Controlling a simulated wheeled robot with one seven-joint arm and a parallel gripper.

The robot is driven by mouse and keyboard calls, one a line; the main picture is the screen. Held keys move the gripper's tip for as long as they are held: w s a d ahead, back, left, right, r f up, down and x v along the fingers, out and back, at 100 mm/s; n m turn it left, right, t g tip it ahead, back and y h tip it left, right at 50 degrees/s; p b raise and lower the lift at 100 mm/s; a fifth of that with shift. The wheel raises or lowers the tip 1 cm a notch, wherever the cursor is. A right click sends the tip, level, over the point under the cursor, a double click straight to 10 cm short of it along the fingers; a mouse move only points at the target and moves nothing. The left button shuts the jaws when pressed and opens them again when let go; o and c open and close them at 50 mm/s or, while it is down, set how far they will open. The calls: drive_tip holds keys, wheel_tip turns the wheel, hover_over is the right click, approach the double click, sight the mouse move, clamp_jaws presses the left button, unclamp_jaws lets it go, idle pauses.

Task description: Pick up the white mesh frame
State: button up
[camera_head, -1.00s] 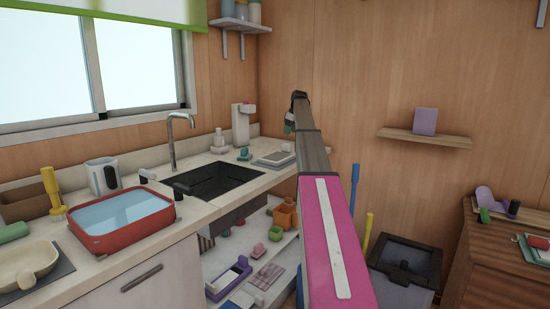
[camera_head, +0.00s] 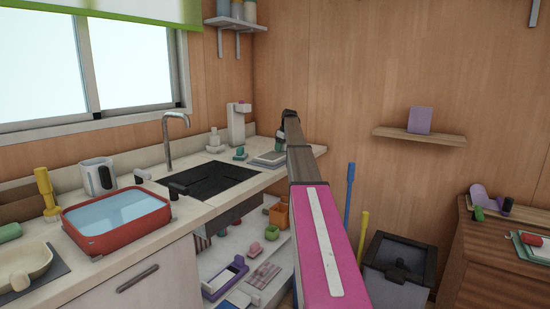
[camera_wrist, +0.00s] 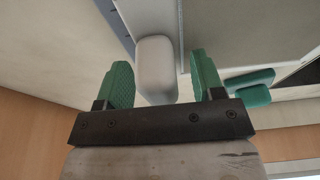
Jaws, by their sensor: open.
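A flat, pale frame (camera_head: 270,158) with a grey border lies on the counter right of the sink; I take it to be the white mesh frame, though no mesh can be made out. My gripper (camera_head: 280,140) is just above its right side, mostly hidden behind my arm. In the wrist view, my gripper (camera_wrist: 163,82) has its green fingers spread apart. A white rounded block (camera_wrist: 155,65) shows between the fingers, and seems to belong to the pale frame's near edge. Whether the fingers touch it I cannot tell.
Teal pieces (camera_wrist: 250,88) lie right of the fingers. A white dispenser (camera_head: 237,124) stands behind the frame, beside a small teal item (camera_head: 240,153). The black sink (camera_head: 210,180) is to the left. A wood wall closes off the back.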

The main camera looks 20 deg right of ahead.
clamp_jaws()
wheel_tip(320, 180, up, 4)
drive_tip(key=shift+r, duration=0.1)
drive_tip(key=s+a+r, duration=0.6)
drive_tip(key=a+r, duration=0.1)
drive_tip(key=a, duration=0.2)
drive_tip(key=shift+s+a, duration=0.25)
drive_tip(key=shift+a, duration=0.1)
